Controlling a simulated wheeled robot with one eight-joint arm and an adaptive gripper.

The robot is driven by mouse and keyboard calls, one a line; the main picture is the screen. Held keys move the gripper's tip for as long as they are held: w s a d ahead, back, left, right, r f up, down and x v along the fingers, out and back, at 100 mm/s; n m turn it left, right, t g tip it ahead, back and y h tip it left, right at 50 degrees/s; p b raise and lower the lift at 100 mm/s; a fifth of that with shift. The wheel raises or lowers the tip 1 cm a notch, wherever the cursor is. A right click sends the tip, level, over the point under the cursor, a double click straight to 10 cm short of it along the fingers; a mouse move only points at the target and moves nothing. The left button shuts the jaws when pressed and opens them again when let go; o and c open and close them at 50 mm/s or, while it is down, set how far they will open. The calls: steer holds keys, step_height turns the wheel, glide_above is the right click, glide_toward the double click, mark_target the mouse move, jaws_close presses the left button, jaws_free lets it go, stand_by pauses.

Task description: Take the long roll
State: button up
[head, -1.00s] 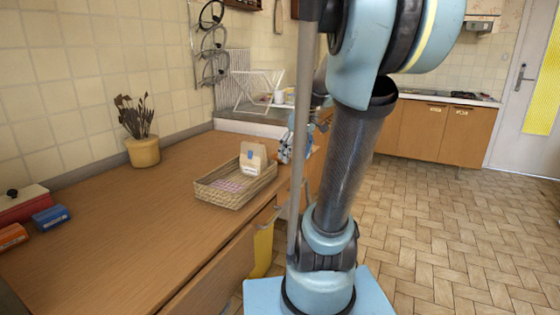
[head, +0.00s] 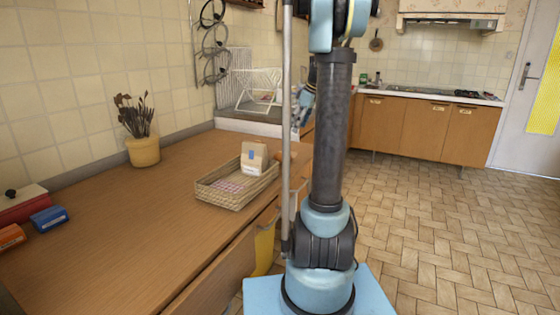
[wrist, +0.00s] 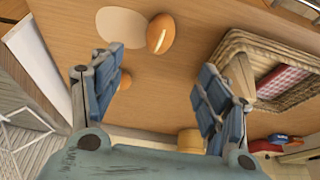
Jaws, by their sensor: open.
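An oval brown roll with a pale slit (wrist: 161,33), which looks like the long roll, lies on the wooden counter (wrist: 185,60) in the wrist view. A second brown item (wrist: 124,80) is partly hidden behind my left finger, so its shape is unclear. My gripper (wrist: 158,82) is open and empty, its blue fingers spread above the counter. The slit roll is beyond the fingertips, toward the picture's top. In the head view a small brown item (head: 286,157) shows beside the pole, and my gripper (head: 303,108) is partly hidden behind my arm.
A wicker basket (head: 215,201) with a paper bag (head: 253,158) stands on the counter; it is right of the fingers in the wrist view (wrist: 285,103). A flat cream oval (wrist: 122,27) lies by the slit roll. A plant pot (head: 144,151) stands near the wall.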

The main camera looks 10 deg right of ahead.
glide_toward(284, 153)
steer(key=x, duration=0.5)
steer(key=shift+w+d+f, duration=0.15)
steer(key=shift+d, duration=0.1)
steer(key=shift+x, duration=2.75)
steer(key=shift+w+a, duration=0.1)
steer(key=shift+c, duration=0.5)
steer(key=c, duration=1)
